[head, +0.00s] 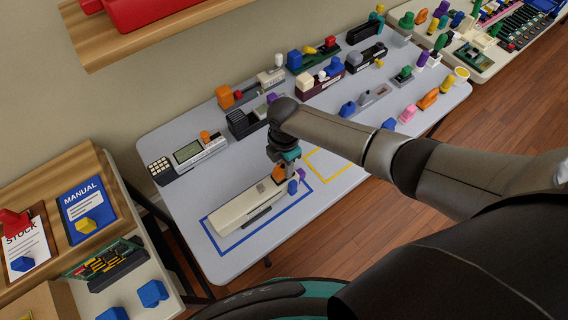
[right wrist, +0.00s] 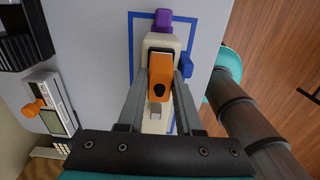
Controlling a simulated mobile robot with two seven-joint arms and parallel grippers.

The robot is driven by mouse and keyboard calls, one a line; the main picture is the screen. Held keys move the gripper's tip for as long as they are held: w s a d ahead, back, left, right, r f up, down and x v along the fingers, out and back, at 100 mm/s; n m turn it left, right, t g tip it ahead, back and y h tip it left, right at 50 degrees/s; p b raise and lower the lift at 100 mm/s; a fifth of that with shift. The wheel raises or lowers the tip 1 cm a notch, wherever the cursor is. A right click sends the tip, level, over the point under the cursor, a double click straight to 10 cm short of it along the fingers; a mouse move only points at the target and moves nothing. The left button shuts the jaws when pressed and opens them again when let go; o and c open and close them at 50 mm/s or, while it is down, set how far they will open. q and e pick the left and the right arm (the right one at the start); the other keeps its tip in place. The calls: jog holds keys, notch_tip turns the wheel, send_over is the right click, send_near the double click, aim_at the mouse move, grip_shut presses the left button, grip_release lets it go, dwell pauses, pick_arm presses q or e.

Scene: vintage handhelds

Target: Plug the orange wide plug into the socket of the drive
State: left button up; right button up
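The drive, a long cream box (head: 243,207), lies inside a blue outline on the grey table. Its end shows in the right wrist view (right wrist: 160,42). The orange wide plug (right wrist: 160,77) is between the fingers of my right gripper (right wrist: 161,75), which appear closed on its sides. It is at the drive's right end; the fingers hide how far it sits in the socket. In the head view the orange plug (head: 278,174) shows just below the gripper (head: 285,168). A purple plug (head: 301,174) and a blue plug (head: 292,187) are at that same end. My left gripper is not in view.
A handheld with a screen (head: 190,152) and an orange knob lies behind the drive. Several other devices and coloured plugs line the table's back and right. A yellow outline (head: 328,163) next to the blue one is partly hidden by my right arm.

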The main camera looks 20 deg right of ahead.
jog(key=o, duration=0.5)
jog(key=shift+r, duration=0.15)
notch_tip(320, 180, up, 15)
jog(key=shift+p, duration=1.2)
